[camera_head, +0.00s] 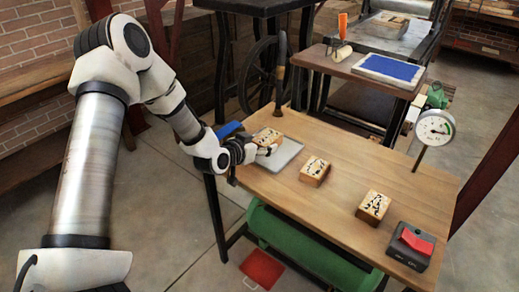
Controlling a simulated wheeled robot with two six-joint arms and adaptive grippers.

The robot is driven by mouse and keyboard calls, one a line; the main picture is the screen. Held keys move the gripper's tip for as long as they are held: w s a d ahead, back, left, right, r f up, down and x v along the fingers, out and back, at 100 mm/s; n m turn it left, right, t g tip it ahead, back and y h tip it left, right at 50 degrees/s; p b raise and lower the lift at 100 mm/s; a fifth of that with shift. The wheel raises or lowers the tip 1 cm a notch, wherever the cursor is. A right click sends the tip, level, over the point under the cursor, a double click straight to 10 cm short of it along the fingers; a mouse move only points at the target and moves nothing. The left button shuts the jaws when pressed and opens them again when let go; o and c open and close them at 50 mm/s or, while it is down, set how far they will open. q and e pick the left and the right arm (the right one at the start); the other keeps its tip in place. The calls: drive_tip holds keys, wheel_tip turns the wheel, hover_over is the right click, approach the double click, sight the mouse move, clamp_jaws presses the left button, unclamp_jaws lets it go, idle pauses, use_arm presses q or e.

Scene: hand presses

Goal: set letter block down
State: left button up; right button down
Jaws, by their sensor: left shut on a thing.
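A wooden letter block (267,136) with dark markings is at the left end of the wooden table (330,215). My left gripper (262,149) is shut on this block, over or at the grey tray (287,153). The gripper partly hides the block and the tray; I cannot tell whether the block touches the tray. Two more letter blocks stand on the table: one in the middle (314,171) and one farther right (373,206). My right gripper is not in view.
A grey box with a red rocker switch (416,241) and a round dial gauge (434,128) are at the table's right side. Behind is a smaller table with a blue pad (390,69). A green cylinder (300,250) lies below the table. The table's front middle is clear.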

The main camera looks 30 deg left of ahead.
sight(259, 158)
use_arm(q)
drive_tip(key=shift+w+a+f, duration=0.15)
drive_tip(key=shift+a+f, duration=0.1)
drive_tip(key=shift+f, duration=0.4)
drive_tip(key=shift+w+a+f, duration=0.15)
drive_tip(key=shift+a+f, duration=0.05)
drive_tip(key=shift+f, duration=0.4)
drive_tip(key=shift+w+a+f, duration=0.15)
drive_tip(key=shift+a+f, duration=0.1)
drive_tip(key=shift+f, duration=0.4)
drive_tip(key=shift+s+f+b, duration=0.1)
drive_tip(key=shift+f+b, duration=0.05)
drive_tip(key=shift+b, duration=0.25)
drive_tip(key=o, duration=1.2)
